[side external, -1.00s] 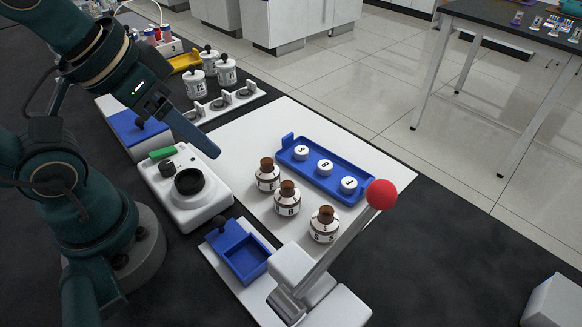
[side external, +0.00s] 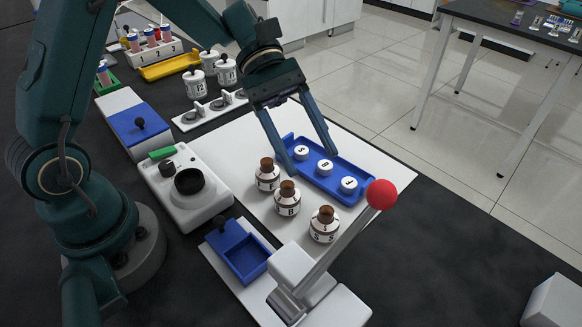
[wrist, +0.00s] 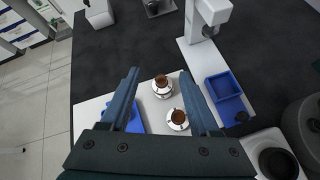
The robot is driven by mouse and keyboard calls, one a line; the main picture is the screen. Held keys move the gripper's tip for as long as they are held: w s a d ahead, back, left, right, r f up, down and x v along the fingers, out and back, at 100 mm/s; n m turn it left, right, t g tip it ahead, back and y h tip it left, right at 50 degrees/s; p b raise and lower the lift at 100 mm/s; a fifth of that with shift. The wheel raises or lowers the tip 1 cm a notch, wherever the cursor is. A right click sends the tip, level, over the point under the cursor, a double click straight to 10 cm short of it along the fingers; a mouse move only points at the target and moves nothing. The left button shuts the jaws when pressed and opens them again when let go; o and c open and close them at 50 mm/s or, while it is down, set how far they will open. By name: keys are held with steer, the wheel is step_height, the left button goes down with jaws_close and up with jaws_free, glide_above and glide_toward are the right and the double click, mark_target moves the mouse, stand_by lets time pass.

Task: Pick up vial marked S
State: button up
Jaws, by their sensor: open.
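The vial marked S (side external: 324,226) is a white-labelled bottle with a brown cap, standing upright on the white board, nearest the lever in the side view. The vial marked B (side external: 287,205) and another brown-capped vial (side external: 267,180) stand in a row to its upper left. My gripper (side external: 311,161) is open and empty, its fingers above the blue tray's left end, apart from the S vial. In the wrist view two brown-capped vials (wrist: 162,88) (wrist: 178,122) show between and beyond the open fingers (wrist: 160,75); their labels are unreadable.
The blue tray (side external: 285,139) holds white round pieces marked with letters. A red-knobbed lever (side external: 381,195) rises close to the S vial. A blue open box (side external: 240,252) and a white device with a black cup (side external: 189,184) stand to the left.

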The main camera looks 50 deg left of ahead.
mark_target(325, 223)
steer(key=f, duration=0.1)
steer(key=f+n+h, duration=0.1)
steer(key=f, duration=0.1)
steer(key=w+a+f+n, duration=0.1)
steer(key=f, duration=0.1)
steer(key=shift+w+f+h, duration=0.1)
steer(key=shift+f+h, duration=0.05)
steer(key=shift+h, duration=0.15)
steer(key=shift+s+f+n, duration=0.2)
steer(key=shift+f+n, duration=0.2)
steer(key=shift+f, duration=0.15)
steer(key=shift+x, duration=2.45)
steer(key=shift+s, duration=0.1)
steer(key=shift+c, duration=0.3)
jaws_close()
